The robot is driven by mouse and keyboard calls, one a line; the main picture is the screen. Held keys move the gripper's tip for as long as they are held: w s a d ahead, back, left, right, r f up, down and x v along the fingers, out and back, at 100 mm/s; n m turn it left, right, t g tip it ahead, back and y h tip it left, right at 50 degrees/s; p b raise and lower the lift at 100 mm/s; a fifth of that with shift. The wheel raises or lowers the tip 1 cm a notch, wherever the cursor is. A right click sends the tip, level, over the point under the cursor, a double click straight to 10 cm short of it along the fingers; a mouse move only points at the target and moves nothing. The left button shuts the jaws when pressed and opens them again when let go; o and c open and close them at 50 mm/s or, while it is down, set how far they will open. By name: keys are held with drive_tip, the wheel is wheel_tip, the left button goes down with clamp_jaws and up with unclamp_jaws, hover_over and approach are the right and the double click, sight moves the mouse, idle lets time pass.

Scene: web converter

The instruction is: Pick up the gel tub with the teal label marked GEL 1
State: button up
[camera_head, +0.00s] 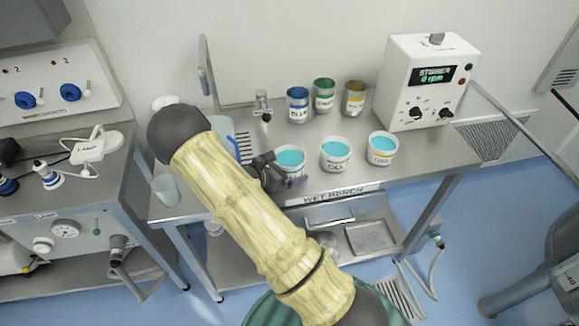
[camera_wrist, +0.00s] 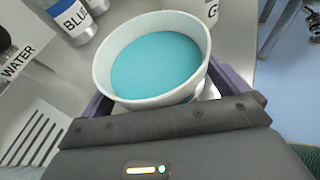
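My gripper (camera_wrist: 165,90) has its purple fingers on either side of a white tub (camera_wrist: 102,62) filled with teal gel. A small gap shows between the tub and the right finger, so the gripper looks open around it. In the head view this is the leftmost tub (camera_head: 290,161) of a row of three, upright on the bench, with my gripper at its left and front. Its label is hidden in both views. The middle tub (camera_head: 336,164) has a label that reads GEL; any number is too small to read. The right tub (camera_head: 382,157) has a yellowish label.
Behind the tubs stand a blue can (camera_head: 297,110), a green can (camera_head: 324,104) and a yellow can (camera_head: 354,105). A stirrer control box (camera_head: 425,85) is at the back right. The bench's right end (camera_head: 440,155) is clear.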

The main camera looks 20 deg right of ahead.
drive_tip(key=c, duration=1.1)
drive_tip(key=shift+o, duration=0.2)
drive_tip(key=shift+r, duration=0.1)
wheel_tip(320, 180, up, 10)
drive_tip(key=b, duration=0.1)
